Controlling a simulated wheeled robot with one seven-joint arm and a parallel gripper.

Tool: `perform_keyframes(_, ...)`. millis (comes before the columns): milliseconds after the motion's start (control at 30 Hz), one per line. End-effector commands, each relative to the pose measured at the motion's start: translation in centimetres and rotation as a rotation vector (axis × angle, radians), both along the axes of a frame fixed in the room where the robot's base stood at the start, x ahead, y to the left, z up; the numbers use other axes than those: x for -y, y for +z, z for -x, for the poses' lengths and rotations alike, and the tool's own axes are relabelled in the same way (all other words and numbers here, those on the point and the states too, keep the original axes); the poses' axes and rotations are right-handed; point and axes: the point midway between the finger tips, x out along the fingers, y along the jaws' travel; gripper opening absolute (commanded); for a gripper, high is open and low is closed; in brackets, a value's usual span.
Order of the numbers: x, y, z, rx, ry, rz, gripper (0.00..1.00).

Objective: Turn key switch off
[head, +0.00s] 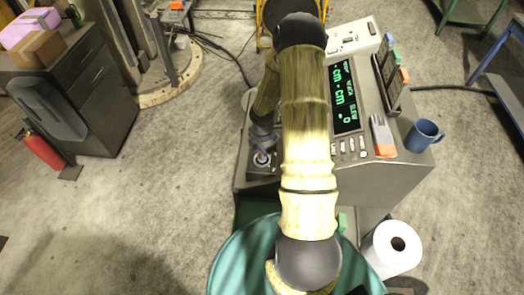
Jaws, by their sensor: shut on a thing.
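The grey control console (385,185) stands right of centre, with a green-lit display (344,95) on its sloped face. At its left edge is a dark square plate with a small round fitting (262,158) on it, which looks like the key switch. My arm crosses the middle of the view and covers part of the console. My gripper (262,146) is small and partly behind the arm, pointing down at this fitting. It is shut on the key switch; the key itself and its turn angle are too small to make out.
A blue mug (424,135), an orange-and-grey item (382,136) and a dark upright panel (391,72) sit on the console's right side. A white paper roll (391,248) stands below. A grey cabinet (80,90) is at left. The floor between is clear.

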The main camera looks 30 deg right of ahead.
Motion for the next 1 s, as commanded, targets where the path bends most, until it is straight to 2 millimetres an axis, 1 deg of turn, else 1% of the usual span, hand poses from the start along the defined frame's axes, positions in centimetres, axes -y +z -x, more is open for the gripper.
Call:
perform_keyframes(100,0.03,0.23,-0.13,0.003,0.063,0.001,0.00)
perform_keyframes(300,0.02,0.15,-0.13,0.003,0.125,0.001,0.00)
perform_keyframes(767,0.03,0.09,-0.15,0.004,0.141,0.002,0.00)
perform_keyframes(800,0.02,0.09,-0.16,0.004,0.141,0.002,0.20)
perform_keyframes(867,0.02,0.09,-0.14,0.003,0.140,0.001,0.32)
perform_keyframes(900,0.02,0.08,-0.13,0.003,0.140,0.001,0.34)
perform_keyframes(1000,0.01,0.05,-0.09,0.002,0.139,0.001,0.34)
